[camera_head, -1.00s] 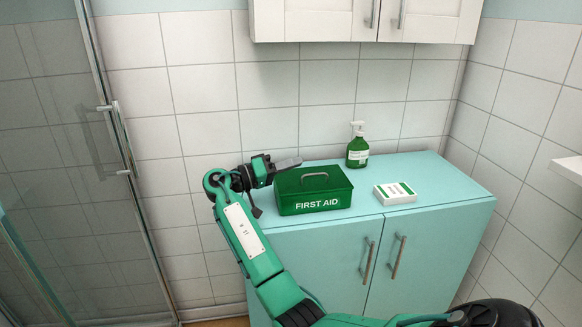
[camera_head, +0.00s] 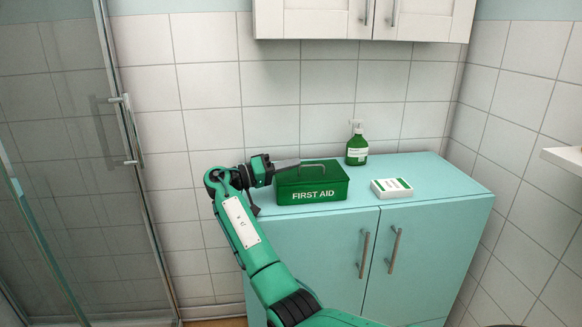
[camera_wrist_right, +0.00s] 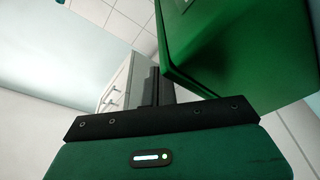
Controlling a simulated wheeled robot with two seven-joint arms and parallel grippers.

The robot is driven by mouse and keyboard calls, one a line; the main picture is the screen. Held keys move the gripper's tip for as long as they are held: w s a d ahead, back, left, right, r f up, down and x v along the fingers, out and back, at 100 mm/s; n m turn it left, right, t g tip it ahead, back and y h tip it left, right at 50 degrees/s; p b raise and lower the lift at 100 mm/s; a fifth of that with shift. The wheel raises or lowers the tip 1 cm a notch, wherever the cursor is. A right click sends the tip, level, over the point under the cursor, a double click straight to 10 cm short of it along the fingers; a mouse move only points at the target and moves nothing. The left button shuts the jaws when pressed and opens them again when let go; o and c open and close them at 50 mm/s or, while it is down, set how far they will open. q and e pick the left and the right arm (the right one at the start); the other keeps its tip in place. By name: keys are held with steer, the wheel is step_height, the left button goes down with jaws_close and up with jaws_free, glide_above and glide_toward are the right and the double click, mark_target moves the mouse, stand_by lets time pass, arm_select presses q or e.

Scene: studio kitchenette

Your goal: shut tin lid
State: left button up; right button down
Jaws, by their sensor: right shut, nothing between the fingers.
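The green tin (camera_head: 312,192) marked FIRST AID stands upright on the left part of the teal cabinet top. Its lid lies down flat on the box, with no gap that I can make out, and a grey handle (camera_head: 326,182) is on top. My right gripper (camera_head: 290,166) comes in from the left, shut and empty, its fingers pointing right at the tin's back left top edge. I cannot tell whether they touch the lid. In the right wrist view the tin's green side (camera_wrist_right: 235,50) fills the upper right, close to the fingers. My left gripper is out of view.
A green pump bottle (camera_head: 357,150) stands behind and right of the tin. A white and green box (camera_head: 391,188) lies to its right. The teal cabinet top (camera_head: 440,178) is clear at the right. White wall cupboards (camera_head: 420,20) hang above; a glass shower door (camera_head: 70,150) is at left.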

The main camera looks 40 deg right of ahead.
steer(key=shift+r, duration=0.1)
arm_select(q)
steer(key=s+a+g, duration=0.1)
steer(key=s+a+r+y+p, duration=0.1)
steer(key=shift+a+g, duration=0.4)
arm_select(e)
step_height(320, 180, up, 20)
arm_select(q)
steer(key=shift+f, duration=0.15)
